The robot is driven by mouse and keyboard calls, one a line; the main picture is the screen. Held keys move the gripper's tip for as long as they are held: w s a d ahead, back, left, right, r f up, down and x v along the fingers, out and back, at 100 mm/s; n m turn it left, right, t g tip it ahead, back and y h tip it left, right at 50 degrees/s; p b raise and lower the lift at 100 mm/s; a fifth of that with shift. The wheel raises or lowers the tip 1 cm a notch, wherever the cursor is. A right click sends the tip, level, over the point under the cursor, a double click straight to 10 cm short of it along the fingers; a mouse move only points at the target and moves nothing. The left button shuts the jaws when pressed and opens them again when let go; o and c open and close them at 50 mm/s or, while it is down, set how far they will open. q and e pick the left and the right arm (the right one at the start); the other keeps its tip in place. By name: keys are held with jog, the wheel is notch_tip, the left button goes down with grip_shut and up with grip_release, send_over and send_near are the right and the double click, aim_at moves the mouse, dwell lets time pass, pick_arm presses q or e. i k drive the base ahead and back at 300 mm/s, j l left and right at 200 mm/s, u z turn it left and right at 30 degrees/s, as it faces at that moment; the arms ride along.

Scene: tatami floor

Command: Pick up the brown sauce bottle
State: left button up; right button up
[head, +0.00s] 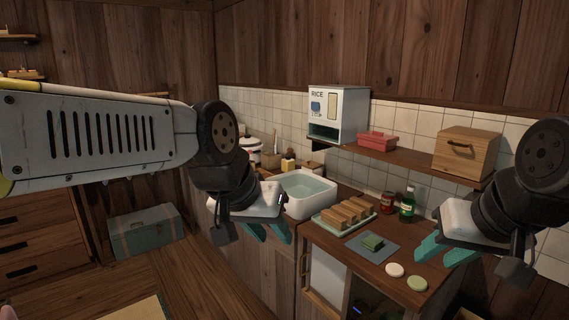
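A small reddish-brown container (387,203) stands at the back of the wooden counter (345,250); it may be the brown sauce bottle, but it is too small to be sure. A green bottle (407,207) with a pale label stands upright just right of it. My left gripper (266,233), with teal fingers, hangs left of the counter, near the white basin, and looks open and empty. My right gripper (445,252) is over the counter's right side, in front of and right of the bottles, apart from them. Its teal fingers look spread, with nothing between them.
A tray of brown blocks (345,215) sits left of the bottles. A grey mat (358,246) with a green block, and two round pieces (395,269), lie in front. A water-filled white basin (307,192) stands left. A shelf (400,160) hangs above, holding a wooden box (467,152).

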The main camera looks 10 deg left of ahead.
aim_at(251, 160)
jog(key=i+j+z, duration=0.2)
jog(key=i+j, duration=0.2)
jog(key=j, duration=0.25)
jog(key=i+j+z, duration=0.1)
jog(key=j, duration=0.25)
jog(key=i+j+z, duration=0.1)
jog(key=i+j, duration=0.15)
jog(key=j, duration=0.15)
jog(key=i+j+z, duration=0.1)
jog(key=j, duration=0.25)
jog(key=i+j, duration=0.3)
jog(key=j, duration=0.15)
jog(key=i+j, duration=0.3)
jog(key=j, duration=0.15)
jog(key=i+j, duration=0.3)
jog(key=j, duration=0.15)
jog(key=i+j, duration=0.25)
jog(key=j, duration=0.2)
jog(key=i+j, duration=0.3)
jog(key=j, duration=0.15)
